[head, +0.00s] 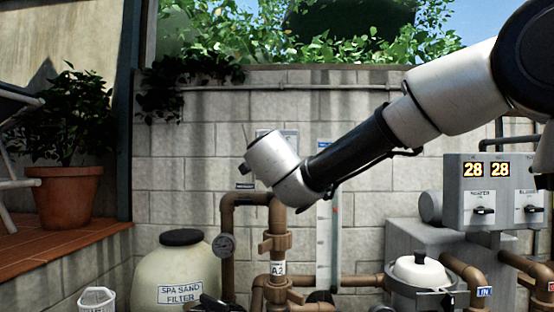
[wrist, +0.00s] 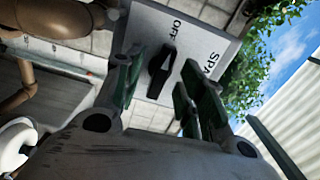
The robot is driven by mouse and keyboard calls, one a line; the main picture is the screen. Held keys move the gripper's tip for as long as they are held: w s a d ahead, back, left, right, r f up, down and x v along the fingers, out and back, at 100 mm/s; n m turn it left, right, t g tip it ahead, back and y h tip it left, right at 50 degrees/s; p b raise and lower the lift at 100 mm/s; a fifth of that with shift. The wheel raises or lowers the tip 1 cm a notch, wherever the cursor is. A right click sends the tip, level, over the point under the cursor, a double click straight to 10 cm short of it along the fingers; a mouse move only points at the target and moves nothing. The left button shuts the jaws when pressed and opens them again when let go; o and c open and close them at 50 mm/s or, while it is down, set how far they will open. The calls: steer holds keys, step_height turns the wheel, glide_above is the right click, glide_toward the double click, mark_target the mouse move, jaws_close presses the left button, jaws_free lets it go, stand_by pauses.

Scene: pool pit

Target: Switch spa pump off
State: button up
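The spa switch is a black rotary knob (wrist: 161,73) on a pale panel (wrist: 150,20) in the wrist view. The panel's lettering reads "OFF" and "SPA", tilted in this view; the rest is hidden. I cannot tell which position the knob points to. My gripper (wrist: 156,103) is open, its two fingers apart on either side of the knob in the picture, with nothing visibly held. Contact with the knob does not show. In the head view, a grey panel (head: 291,139) on the block wall shows partly behind my wrist, which hides its front and my gripper.
Brown pipes with a valve tagged A2 (head: 278,243) rise below my wrist. A spa sand filter (head: 180,268) with a gauge (head: 224,246) stands left. A control box (head: 494,190) reading 28 and 28 and a lidded white pump pot (head: 420,272) are right.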

steer(key=s, duration=0.7)
steer(key=shift+a, duration=0.1)
stand_by(0.4)
